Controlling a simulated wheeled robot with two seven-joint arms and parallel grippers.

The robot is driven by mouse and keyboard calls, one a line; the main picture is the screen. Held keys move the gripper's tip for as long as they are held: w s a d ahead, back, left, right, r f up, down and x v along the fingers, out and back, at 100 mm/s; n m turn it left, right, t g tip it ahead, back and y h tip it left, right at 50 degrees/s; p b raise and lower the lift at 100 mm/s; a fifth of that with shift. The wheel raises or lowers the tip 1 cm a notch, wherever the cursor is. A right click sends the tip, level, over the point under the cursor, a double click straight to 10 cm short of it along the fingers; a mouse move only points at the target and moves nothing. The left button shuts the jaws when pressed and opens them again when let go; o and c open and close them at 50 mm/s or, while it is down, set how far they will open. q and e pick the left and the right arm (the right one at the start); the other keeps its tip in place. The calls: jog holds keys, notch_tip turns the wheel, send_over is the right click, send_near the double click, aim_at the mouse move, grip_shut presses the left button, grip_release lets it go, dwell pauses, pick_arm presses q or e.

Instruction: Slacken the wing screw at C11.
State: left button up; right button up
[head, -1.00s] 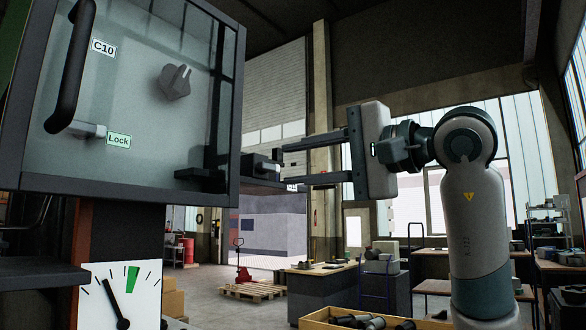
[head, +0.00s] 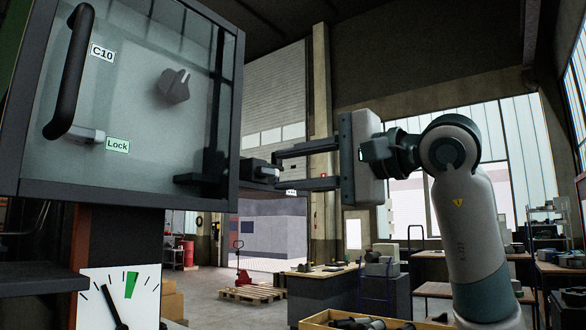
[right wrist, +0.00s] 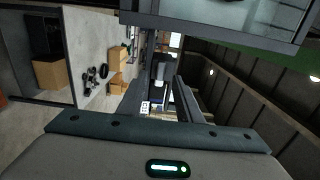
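The wing screw (head: 265,171) is a small grey piece on a dark block at the lower right side of the glass-fronted cabinet. My left gripper is not in view.
The cabinet (head: 228,110) carries a C10 label (head: 103,52), a grey knob (head: 174,86), a black handle (head: 72,75) and a Lock label (head: 117,145). A dial gauge (head: 135,300) sits below. Workbenches, a pallet (head: 253,293) and a wooden crate (head: 312,322) stand further off.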

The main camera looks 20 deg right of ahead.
aim_at(272, 171)
jog(key=shift+w, duration=0.1)
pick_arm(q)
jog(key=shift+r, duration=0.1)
pick_arm(e)
jog(key=shift+a, duration=0.15)
jog(key=shift+p+x, duration=0.6)
jog(key=shift+x, duration=1.1)
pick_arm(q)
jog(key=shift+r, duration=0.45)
pick_arm(e)
jog(key=shift+c, duration=0.6)
